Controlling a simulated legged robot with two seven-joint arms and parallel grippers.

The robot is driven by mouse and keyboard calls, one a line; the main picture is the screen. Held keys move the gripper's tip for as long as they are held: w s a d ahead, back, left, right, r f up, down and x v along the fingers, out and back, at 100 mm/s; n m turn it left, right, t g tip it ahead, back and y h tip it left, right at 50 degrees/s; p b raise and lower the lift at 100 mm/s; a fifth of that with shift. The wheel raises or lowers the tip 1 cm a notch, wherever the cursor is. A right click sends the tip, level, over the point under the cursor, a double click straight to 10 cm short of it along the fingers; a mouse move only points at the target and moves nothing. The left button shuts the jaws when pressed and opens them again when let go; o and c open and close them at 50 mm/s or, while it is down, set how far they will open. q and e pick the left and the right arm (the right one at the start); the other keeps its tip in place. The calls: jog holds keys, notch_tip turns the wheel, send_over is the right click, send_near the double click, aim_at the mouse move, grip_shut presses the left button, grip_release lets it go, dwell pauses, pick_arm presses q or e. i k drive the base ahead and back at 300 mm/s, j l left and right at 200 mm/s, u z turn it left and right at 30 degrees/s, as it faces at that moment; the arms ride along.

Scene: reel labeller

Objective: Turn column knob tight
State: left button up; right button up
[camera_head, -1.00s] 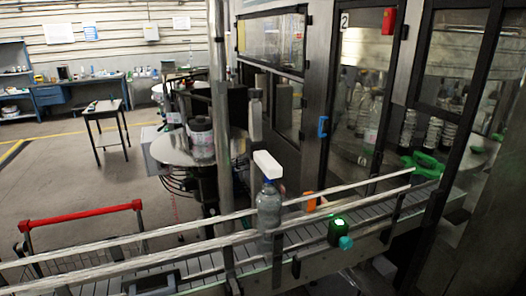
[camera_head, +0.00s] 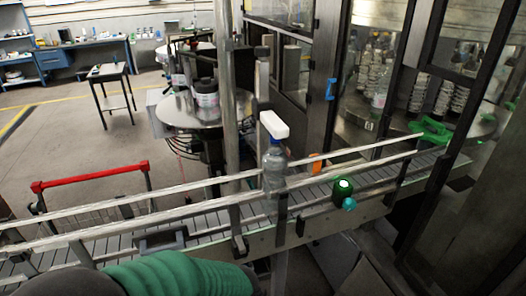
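A grey metal column (camera_head: 228,90) stands upright behind the conveyor, left of the picture's middle. I cannot make out for certain which part is its knob. A small teal knob (camera_head: 349,204) sits on a dark green round unit (camera_head: 341,192) with a lit spot, on the conveyor's front side. An orange part (camera_head: 316,162) shows behind the near rail. Neither gripper is in view. A green ribbed sleeve, which seems to be part of my arm, crosses the bottom left edge.
A reel (camera_head: 206,95) lies on a round plate behind. A red-handled cart (camera_head: 90,176) is at left. Glass-doored machine frames block the right. Open floor lies at far left.

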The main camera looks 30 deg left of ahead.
aim_at(262, 52)
jog(key=u, duration=1.1)
